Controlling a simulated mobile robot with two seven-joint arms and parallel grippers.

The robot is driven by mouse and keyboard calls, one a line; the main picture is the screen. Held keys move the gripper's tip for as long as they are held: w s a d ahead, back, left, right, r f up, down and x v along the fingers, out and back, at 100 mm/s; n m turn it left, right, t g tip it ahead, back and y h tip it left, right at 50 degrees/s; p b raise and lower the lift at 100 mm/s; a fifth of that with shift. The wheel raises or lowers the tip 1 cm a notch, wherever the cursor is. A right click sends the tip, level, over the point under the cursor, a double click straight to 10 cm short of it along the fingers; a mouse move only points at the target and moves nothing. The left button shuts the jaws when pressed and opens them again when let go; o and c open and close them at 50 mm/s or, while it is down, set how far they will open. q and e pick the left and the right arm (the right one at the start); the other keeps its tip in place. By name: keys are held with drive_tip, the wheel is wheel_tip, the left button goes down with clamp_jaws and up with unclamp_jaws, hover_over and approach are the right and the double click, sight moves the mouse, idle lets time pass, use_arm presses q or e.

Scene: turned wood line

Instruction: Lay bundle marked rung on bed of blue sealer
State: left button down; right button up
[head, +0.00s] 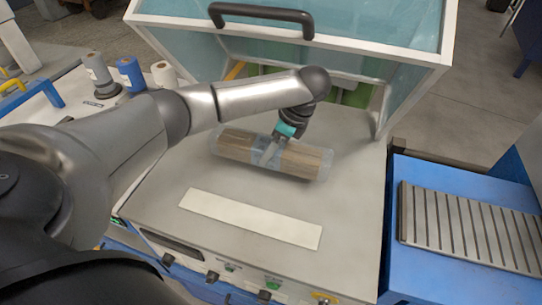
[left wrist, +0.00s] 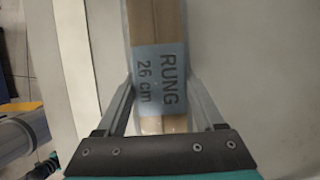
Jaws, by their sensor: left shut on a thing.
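The bundle marked rung (head: 233,143) is a set of pale wooden rods in clear film with a grey-blue band. In the left wrist view the bundle (left wrist: 155,20) bears a label (left wrist: 160,75) reading "RUNG 26 cm". My left gripper (head: 266,158) is shut across the band at the middle, one finger on each side; it also shows in the left wrist view (left wrist: 161,92). The bundle lies level over the grey bed (head: 345,200) of the blue-fronted machine; whether it touches the bed cannot be told. My right gripper is not in view.
A clear teal hood (head: 385,35) with a black handle (head: 262,18) stands open behind the bed. A pale flat strip (head: 250,218) lies on the bed's front half. A blue table with a slatted rack (head: 470,230) stands right. Several rolls (head: 130,75) stand left.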

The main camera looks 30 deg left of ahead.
sight(282, 148)
use_arm(q)
drive_tip(key=shift+w+f+b, duration=0.15)
drive_tip(key=shift+f+b, duration=0.25)
drive_tip(key=shift+f, duration=1.3)
unclamp_jaws()
drive_tip(key=shift+f, duration=0.1)
drive_tip(key=p+v, duration=0.1)
drive_tip(key=v, duration=0.6)
drive_tip(key=shift+d+r, duration=0.1)
drive_tip(key=shift+r, duration=0.2)
